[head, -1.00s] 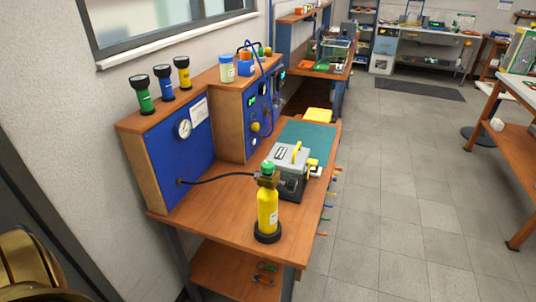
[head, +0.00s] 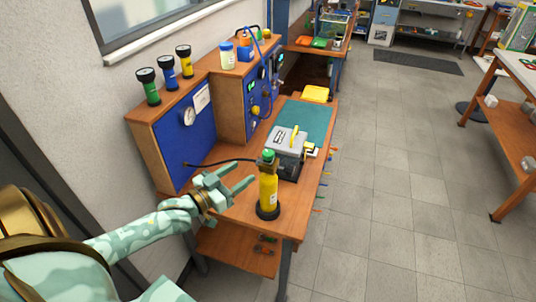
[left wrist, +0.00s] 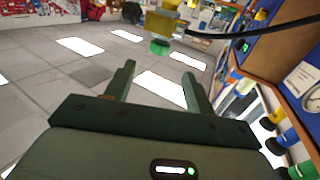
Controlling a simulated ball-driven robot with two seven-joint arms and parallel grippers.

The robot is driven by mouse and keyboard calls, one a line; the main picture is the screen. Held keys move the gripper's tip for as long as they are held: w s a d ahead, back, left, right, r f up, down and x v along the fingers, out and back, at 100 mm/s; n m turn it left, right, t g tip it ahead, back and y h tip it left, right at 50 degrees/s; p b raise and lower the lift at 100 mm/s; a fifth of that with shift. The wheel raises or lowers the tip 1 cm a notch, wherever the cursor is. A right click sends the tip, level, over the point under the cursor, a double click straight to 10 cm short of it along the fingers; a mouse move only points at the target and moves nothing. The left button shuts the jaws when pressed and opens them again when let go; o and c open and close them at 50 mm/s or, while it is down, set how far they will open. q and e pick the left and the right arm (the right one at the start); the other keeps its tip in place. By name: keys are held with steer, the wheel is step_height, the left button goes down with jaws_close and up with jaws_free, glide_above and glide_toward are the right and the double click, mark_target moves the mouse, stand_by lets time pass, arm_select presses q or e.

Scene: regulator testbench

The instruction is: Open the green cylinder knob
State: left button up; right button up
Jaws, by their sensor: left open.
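The yellow gas cylinder (head: 268,193) stands upright in a black base at the near part of the wooden bench. Its round green knob (head: 268,155) sits on top of the brass valve. My left gripper (head: 240,177) is open and empty, left of the cylinder, with its fingers pointing toward the valve and apart from it. In the left wrist view, which looks upside down, the green knob (left wrist: 160,47) shows beyond and between the two open fingers (left wrist: 158,80). My right gripper is not in view.
A black hose (head: 225,162) runs from the blue panel (head: 180,150) toward the valve. A grey device (head: 286,150) stands just behind the cylinder. Green, blue and yellow torch-like objects stand on the panel's top. The bench left of the cylinder is mostly clear.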

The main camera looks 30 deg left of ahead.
mark_target(264, 158)
arm_select(q)
steer(key=b+x, duration=0.1)
steer(key=x, duration=1)
steer(key=shift+w+d, duration=0.15)
steer(key=shift+w, duration=0.2)
